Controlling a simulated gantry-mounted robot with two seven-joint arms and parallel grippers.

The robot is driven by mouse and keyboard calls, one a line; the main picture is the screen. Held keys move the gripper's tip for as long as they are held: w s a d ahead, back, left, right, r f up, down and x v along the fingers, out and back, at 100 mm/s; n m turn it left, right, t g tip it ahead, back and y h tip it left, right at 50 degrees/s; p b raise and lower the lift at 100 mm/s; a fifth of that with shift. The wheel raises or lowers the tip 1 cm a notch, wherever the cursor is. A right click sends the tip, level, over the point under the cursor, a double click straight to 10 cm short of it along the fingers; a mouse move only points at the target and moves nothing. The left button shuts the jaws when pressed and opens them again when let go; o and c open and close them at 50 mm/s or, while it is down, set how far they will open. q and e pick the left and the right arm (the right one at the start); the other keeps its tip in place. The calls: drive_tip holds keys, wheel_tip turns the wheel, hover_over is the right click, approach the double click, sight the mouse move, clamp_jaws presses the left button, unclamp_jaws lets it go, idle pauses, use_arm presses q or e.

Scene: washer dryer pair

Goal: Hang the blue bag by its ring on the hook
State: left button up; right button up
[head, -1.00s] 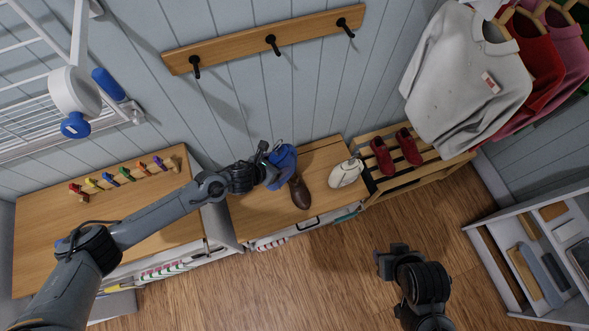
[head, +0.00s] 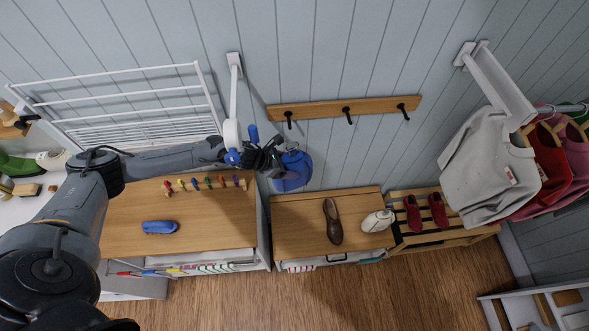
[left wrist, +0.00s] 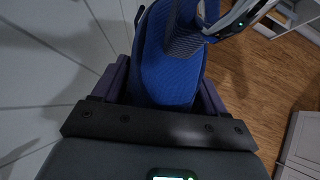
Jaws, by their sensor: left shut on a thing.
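The blue bag (head: 293,172) hangs in my left gripper (head: 274,160), which is shut on it, in front of the wall. It also fills the upper middle of the left wrist view (left wrist: 168,75), between the fingers. I cannot make out its ring. A wooden rail (head: 318,109) on the wall carries a left black hook (head: 289,120), a middle black hook (head: 347,117) and a right black hook (head: 403,112). In the head view the bag appears below the left hook and apart from it. My right gripper is not in view.
Below are a wooden bench top (head: 290,225), a brown shoe (head: 332,222) and a white shoe (head: 378,221). Shirts (head: 490,165) hang at right. The wall around the rail is clear.

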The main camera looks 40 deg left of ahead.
use_arm(q)
drive_tip(key=shift+w+a+b, duration=0.45)
drive_tip(key=shift+w+a, duration=0.05)
drive_tip(key=shift+w, duration=0.1)
drive_tip(key=w+a+f+b, duration=0.1)
drive_tip(key=w+a+b, duration=0.5)
drive_tip(key=b, duration=0.1)
drive_tip(key=shift+f, duration=0.3)
idle(0.8)
idle(0.8)
drive_tip(key=o, duration=1.4)
drive_tip(key=shift+w, duration=0.1)
drive_tip(key=shift+o, duration=0.3)
drive_tip(key=shift+f, duration=0.1)
